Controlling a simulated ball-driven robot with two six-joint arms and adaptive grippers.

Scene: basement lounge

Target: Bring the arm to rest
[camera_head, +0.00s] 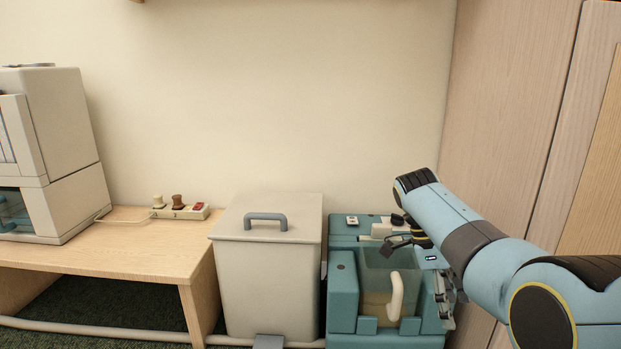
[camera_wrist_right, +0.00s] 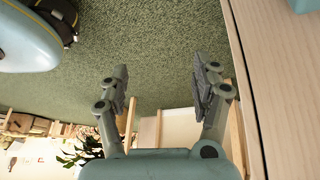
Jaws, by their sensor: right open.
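My right arm reaches in from the right in the head view, bent in front of the wood panels. My right gripper (camera_head: 447,296) hangs low at the right side of a teal machine, partly hidden by my own arm. In the right wrist view the gripper (camera_wrist_right: 163,88) is open, its two grey fingers wide apart with nothing between them. Green carpet shows beyond the fingers. My left gripper is in neither view.
The teal machine (camera_head: 342,285) holds a clear jug with a white handle (camera_head: 396,297). A lidded beige bin (camera_head: 268,285) stands beside it. A wooden table (camera_head: 110,258) carries a power strip (camera_head: 180,212) and a beige machine (camera_head: 75,130). Wood panels (camera_head: 500,110) stand close at right.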

